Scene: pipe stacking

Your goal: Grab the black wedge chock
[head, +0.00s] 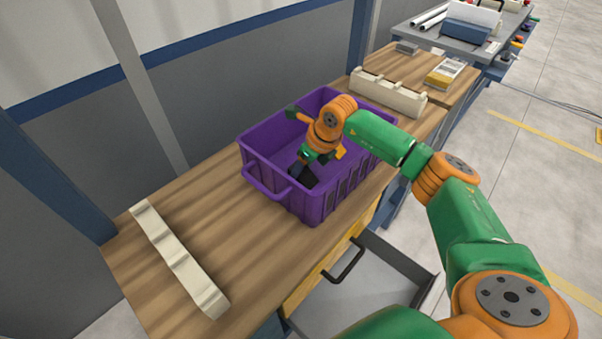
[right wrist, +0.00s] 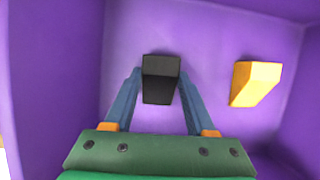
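The black wedge chock (right wrist: 160,80) is in the purple crate in the right wrist view, between the two fingertips of my right gripper (right wrist: 160,92). The fingertips lie close along its left and right sides. Whether they press on it or leave a small gap is unclear. In the head view, my right gripper (head: 304,172) reaches down into the purple crate (head: 325,203), and the chock cannot be told apart clearly from the dark parts there. My left gripper is not in view.
A yellow wedge (right wrist: 254,83) is in the crate to the right of the black chock. The crate walls rise close around my right gripper. A cream notched rack (head: 178,257) lies on the table (head: 240,225) at left, another (head: 390,92) behind the crate. The table between crate and left rack is clear.

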